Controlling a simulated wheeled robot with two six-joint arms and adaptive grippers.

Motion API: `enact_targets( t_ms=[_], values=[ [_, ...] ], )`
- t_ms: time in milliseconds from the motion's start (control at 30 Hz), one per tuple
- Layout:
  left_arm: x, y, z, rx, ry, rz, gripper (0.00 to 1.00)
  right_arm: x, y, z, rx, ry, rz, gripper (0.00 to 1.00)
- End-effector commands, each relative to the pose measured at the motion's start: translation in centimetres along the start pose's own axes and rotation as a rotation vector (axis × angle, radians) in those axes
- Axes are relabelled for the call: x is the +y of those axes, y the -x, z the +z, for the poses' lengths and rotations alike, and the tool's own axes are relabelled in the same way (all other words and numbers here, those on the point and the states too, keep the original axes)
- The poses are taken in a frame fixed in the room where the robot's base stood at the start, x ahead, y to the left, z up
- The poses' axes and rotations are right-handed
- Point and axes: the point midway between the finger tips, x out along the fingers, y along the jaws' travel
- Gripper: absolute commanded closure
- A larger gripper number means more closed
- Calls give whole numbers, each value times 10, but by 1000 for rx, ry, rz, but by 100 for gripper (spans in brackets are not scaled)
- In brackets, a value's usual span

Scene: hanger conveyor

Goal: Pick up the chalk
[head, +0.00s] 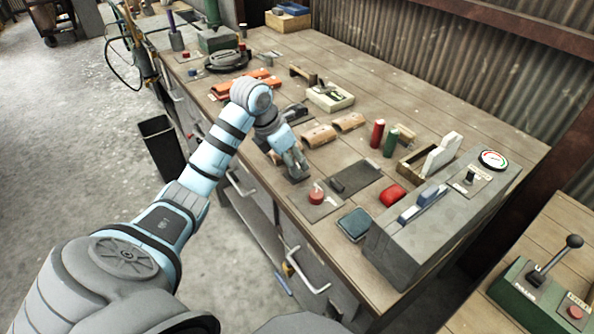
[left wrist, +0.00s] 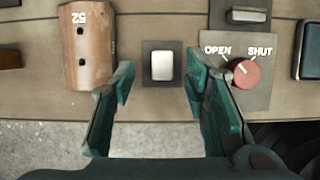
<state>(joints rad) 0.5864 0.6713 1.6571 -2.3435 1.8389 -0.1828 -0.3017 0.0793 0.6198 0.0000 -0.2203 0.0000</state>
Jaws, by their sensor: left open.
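In the left wrist view a small white block (left wrist: 162,66) with rounded corners sits on a dark square pad (left wrist: 150,81). It may be the chalk; I cannot tell for sure. My left gripper (left wrist: 158,82) is open and empty, its two green fingers apart to either side of the pad's near part. In the head view my left gripper (head: 293,167) is over the bench's front edge and hides the white block. No other thing that is clearly chalk shows. My right gripper is not in view.
On the bench (head: 395,98), a curved wooden piece marked 52 (left wrist: 88,45) lies left of the pad. A red knob (left wrist: 246,73) on an OPEN/SHUT plate is to its right. Red (head: 376,133) and green (head: 391,142) cylinders stand farther back. A grey gauge box (head: 420,235) stands at right.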

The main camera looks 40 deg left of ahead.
Motion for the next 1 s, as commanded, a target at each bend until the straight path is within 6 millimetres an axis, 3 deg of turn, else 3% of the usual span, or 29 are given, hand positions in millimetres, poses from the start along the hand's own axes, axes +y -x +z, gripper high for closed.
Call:
enact_targets(
  t_ms=[133, 367, 600, 633, 1000],
  values=[
    [-2, -24, 0, 0, 0, -2, 58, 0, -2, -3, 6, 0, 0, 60],
    [-2, -26, 0, -1, -3, -1, 60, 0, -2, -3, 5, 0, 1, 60],
    [-2, -26, 0, 0, -3, -1, 98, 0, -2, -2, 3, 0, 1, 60],
    [-2, -26, 1, 0, -3, -1, 100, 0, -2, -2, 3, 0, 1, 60],
    [-2, -21, 3, -1, -3, -1, 100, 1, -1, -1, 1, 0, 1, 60]
  ],
)
